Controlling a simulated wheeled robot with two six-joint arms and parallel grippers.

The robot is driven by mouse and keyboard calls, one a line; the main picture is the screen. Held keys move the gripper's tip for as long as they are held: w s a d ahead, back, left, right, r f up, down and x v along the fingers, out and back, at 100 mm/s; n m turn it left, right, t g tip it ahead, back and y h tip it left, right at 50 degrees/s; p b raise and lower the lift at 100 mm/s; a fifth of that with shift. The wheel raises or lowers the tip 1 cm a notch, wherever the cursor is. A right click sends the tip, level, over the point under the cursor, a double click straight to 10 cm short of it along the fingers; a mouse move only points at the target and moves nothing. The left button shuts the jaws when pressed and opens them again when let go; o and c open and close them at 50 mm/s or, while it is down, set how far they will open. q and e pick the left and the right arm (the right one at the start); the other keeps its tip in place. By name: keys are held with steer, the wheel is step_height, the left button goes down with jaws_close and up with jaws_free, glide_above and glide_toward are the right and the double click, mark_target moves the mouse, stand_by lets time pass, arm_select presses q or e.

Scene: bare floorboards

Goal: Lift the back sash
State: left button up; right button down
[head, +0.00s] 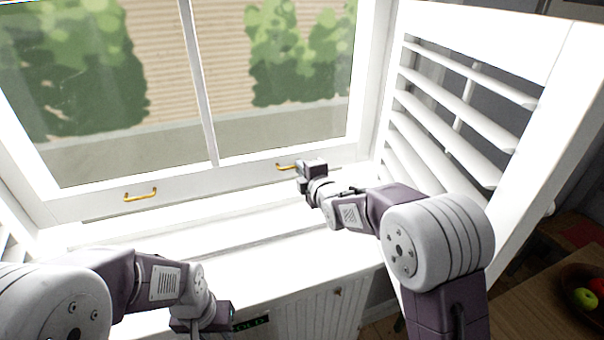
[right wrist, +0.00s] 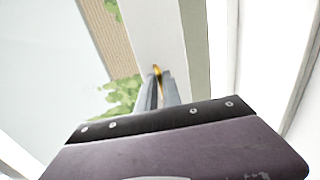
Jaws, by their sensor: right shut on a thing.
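The white window sash (head: 210,187) fills the upper left of the head view, with two panes split by a thin upright bar. Its bottom rail carries two brass handles, a left one (head: 140,195) and a right one (head: 286,167). My right gripper (head: 300,167) is at the right handle. In the right wrist view its fingers (right wrist: 158,90) are shut on that brass handle (right wrist: 157,70), which is mostly hidden between them. My left gripper (head: 203,322) is low in the head view, away from the left handle; its fingers are not clear.
A white louvred shutter (head: 455,110) stands open at the right, close to my right arm. A white sill (head: 225,235) lies below the sash, over a panelled front (head: 310,310). A bowl with apples (head: 585,298) is on a wooden table at the far right.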

steer(key=shift+r, duration=0.2)
steer(key=c, duration=1.7)
jaws_free()
steer(key=shift+o, duration=0.8)
steer(key=shift+f, duration=0.1)
steer(key=b+v, duration=0.1)
steer(key=v, duration=0.8)
steer(key=shift+b, duration=0.3)
